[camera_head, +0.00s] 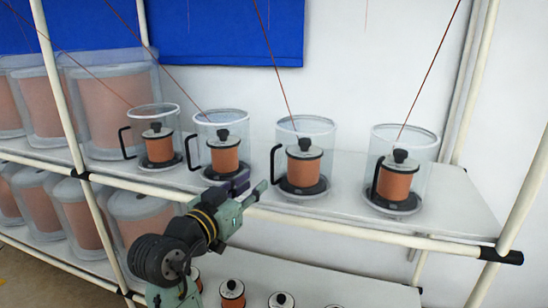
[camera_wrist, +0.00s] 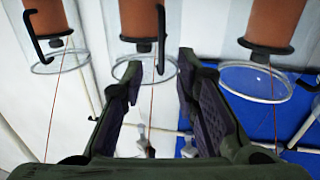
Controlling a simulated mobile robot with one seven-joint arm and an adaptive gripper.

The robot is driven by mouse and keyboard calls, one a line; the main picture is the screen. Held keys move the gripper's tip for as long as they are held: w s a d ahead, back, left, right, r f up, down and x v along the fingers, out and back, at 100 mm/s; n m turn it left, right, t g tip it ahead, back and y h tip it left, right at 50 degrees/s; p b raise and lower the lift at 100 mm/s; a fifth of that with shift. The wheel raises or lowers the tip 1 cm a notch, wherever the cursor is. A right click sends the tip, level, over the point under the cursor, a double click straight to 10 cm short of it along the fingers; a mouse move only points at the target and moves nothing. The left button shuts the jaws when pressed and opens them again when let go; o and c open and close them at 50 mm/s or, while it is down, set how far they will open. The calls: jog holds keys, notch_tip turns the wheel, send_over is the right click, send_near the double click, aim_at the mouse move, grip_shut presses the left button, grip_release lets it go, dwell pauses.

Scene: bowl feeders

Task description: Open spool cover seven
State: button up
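Four clear cylindrical spool covers with black side handles stand in a row on the upper shelf in the head view: the far left cover (camera_head: 172,113), the second (camera_head: 240,130), the third (camera_head: 325,135) and the right one (camera_head: 425,150). Each surrounds a copper-coloured spool with a black knob. No numbers are readable, so I cannot tell which is seven. My gripper (camera_head: 250,184) is open and empty at the shelf's front, between the second and third covers. In the wrist view, which looks upside down, a black handle (camera_wrist: 161,38) lies between my fingertips (camera_wrist: 160,76), seemingly beyond them.
Large clear bins (camera_head: 105,100) with copper-coloured spools stand at the left. A cream front rail (camera_head: 370,234) runs along the shelf edge, with more small spools below. Thin wires rise from the covers. A blue panel (camera_head: 225,30) hangs behind.

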aim_at(272, 169)
jog(key=p+x, duration=0.1)
jog(key=x, duration=0.9)
jog(key=shift+w+a, duration=0.1)
jog(key=shift+c, duration=0.4)
grip_shut()
